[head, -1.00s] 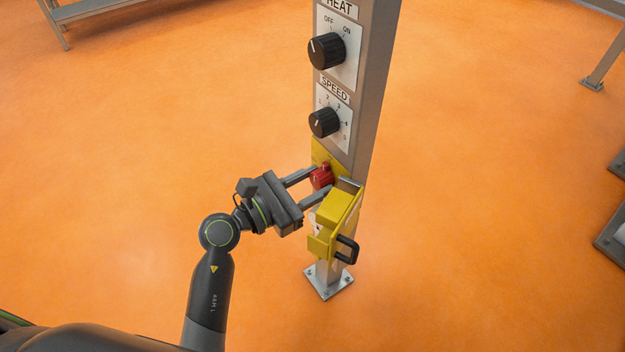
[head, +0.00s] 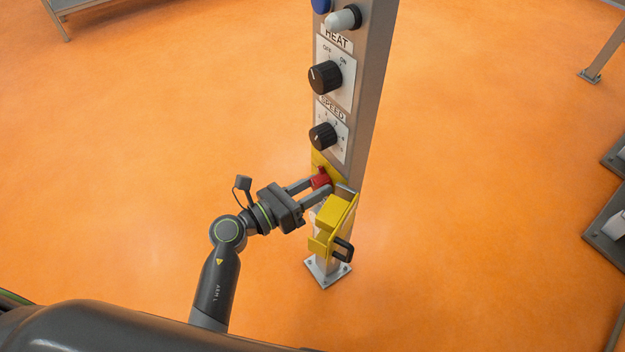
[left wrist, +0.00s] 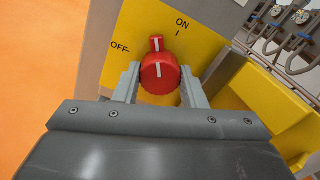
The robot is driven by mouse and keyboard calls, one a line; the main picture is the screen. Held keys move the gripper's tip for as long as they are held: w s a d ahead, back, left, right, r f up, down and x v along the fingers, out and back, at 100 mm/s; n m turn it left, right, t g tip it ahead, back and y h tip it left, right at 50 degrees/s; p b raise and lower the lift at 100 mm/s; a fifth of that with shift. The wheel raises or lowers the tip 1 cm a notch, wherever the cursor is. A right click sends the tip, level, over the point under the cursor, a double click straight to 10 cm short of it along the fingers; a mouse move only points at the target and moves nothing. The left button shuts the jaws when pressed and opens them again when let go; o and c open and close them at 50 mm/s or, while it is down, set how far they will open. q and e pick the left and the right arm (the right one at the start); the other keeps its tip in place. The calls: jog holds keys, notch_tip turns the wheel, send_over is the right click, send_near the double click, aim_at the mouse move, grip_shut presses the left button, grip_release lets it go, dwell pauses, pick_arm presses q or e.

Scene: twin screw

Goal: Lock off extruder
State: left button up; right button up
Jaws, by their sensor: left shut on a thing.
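A red rotary switch (left wrist: 158,74) sits on a yellow plate (left wrist: 203,50) marked OFF and ON. Its white-lined pointer tab stands between the two marks. The switch also shows low on the grey post in the head view (head: 320,179). My left gripper (head: 322,186) is shut on the switch, with a finger on each side; it also shows in the left wrist view (left wrist: 158,88). A yellow hinged cover (head: 334,211) stands open below the switch. A black padlock-like loop (head: 344,249) hangs at its lower edge. My right gripper is not in view.
A SPEED knob (head: 322,136) and a HEAT knob (head: 325,77) are above the switch on the post (head: 370,100). The post's base plate (head: 328,272) is fixed to the orange floor. The floor around it is clear.

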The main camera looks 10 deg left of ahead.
pick_arm(q)
jog(key=n+p, duration=0.1)
jog(key=p, duration=0.1)
jog(key=n+p, duration=0.2)
jog(key=shift+r+n, duration=0.3)
jog(key=n+p, duration=0.4)
jog(key=shift+n+p, duration=0.3)
jog(key=shift+p, duration=0.1)
jog(key=shift+f+n+p, duration=0.25)
jog(key=shift+n+p, duration=1.15)
jog(key=shift+n, duration=0.2)
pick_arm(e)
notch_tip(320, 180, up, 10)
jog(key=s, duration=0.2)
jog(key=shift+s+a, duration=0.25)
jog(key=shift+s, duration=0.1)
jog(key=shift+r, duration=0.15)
pick_arm(q)
jog(key=o, duration=1)
jog(key=b+v, duration=0.2)
jog(key=v, duration=1.5)
jog(key=shift+s+a+b, duration=0.15)
jog(key=shift+s+b, duration=0.05)
jog(key=shift+b, duration=0.15)
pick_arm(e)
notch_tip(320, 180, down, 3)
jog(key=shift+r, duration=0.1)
